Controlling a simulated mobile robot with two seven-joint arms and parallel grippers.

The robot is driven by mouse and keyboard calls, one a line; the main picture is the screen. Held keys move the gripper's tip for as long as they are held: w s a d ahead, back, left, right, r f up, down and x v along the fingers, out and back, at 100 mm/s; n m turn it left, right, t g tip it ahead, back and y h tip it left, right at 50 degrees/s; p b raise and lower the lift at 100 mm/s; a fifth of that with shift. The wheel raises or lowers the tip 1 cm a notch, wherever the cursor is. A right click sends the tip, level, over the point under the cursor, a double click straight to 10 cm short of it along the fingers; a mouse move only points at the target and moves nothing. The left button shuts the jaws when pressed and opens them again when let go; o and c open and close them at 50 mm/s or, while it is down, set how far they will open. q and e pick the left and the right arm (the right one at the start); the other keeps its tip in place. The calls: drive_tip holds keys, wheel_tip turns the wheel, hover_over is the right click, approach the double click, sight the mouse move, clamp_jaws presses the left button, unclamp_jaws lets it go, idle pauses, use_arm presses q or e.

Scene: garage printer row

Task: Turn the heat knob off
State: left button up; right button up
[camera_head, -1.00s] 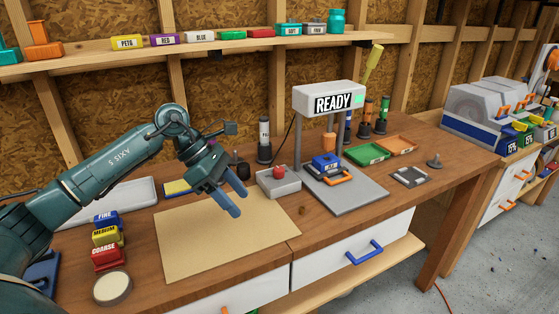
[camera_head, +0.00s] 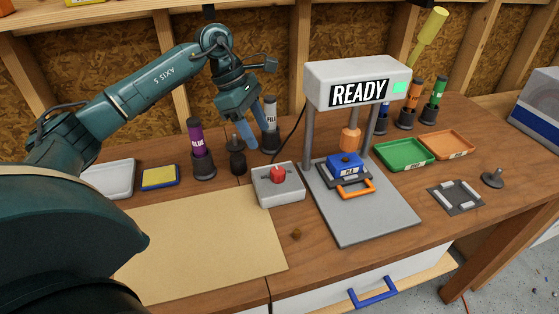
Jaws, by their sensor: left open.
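The red heat knob (camera_head: 278,174) sits on top of a grey box (camera_head: 277,193) on the workbench, left of the printer. A cable runs up from behind the box. My left gripper (camera_head: 242,133) has blue fingers pointing down and is open and empty. In the picture it is above and left of the knob, apart from it. I cannot tell the knob's setting. My right gripper is not in view.
The printer (camera_head: 352,82) reads READY and has a blue block (camera_head: 345,163) on its plate. A black-knobbed post (camera_head: 237,157) and purple (camera_head: 196,139) and grey (camera_head: 270,124) bottles stand near my gripper. A tan mat (camera_head: 200,240) lies clear in front.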

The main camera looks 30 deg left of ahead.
sight(276, 170)
use_arm(q)
drive_tip(key=p+x, duration=0.2)
drive_tip(key=x, duration=0.9)
drive_tip(key=shift+f, duration=0.15)
drive_tip(key=shift+c, duration=0.2)
drive_tip(key=c, duration=0.9)
